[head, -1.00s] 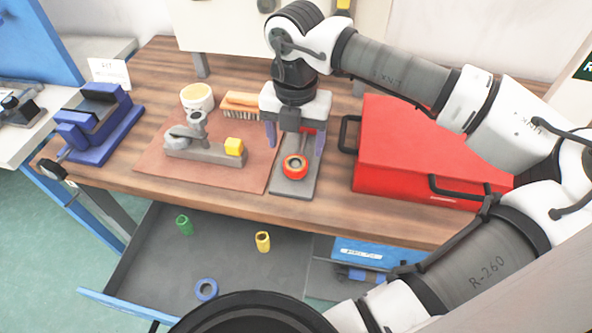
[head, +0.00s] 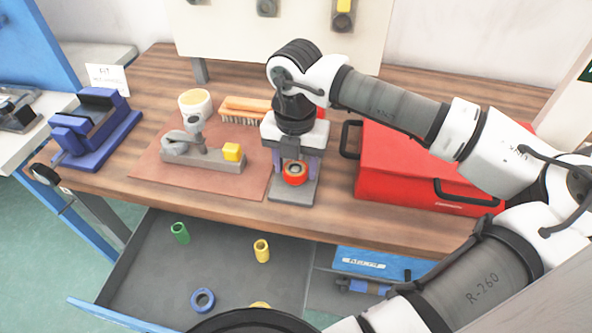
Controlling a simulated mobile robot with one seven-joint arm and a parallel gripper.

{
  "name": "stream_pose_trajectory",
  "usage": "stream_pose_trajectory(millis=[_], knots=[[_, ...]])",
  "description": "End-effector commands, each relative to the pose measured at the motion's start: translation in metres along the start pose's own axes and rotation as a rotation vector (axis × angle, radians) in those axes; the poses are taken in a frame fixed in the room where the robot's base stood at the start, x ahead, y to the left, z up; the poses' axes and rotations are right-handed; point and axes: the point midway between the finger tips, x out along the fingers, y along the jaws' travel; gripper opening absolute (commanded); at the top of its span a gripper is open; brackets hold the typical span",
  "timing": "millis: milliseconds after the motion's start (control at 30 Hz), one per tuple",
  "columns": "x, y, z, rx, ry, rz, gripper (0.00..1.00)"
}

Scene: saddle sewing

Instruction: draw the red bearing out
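The red bearing (head: 294,173) is a short ring with a dark centre. It sits on a grey fixture plate (head: 290,195) near the front of the wooden workbench. My gripper (head: 295,170) points down over the fixture, with one finger to the left of the bearing and one to the right. The fingers look spread and apart from the ring, though contact is hard to judge from this angle. The gripper's body hides the back of the fixture.
A red toolbox (head: 415,165) stands close on the right. A brown mat (head: 150,170) on the left holds a grey clamp fixture (head: 200,155) with a yellow block. A white pot (head: 195,105) and brush (head: 245,107) are behind. An open drawer (head: 150,270) below holds coloured rings and sleeves.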

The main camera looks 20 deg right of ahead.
Motion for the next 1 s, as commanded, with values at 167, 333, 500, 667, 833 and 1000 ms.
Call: stream_pose_trajectory(millis=[167, 333, 500, 667, 833, 1000], knots=[[0.0, 0.0, 0.0, 0.0, 0.0, 0.0, 0.27], [-0.001, 0.0, 0.0, 0.0, -0.001, 0.0, 0.13], [-0.004, 0.0, 0.0, 0.0, -0.002, 0.0, 0.13], [-0.009, 0.0, 0.001, 0.001, -0.002, 0.0, 0.13], [-0.013, 0.0, 0.0, 0.001, -0.001, 0.0, 0.13], [-0.019, 0.0, 0.0, 0.001, -0.001, 0.0, 0.13]])
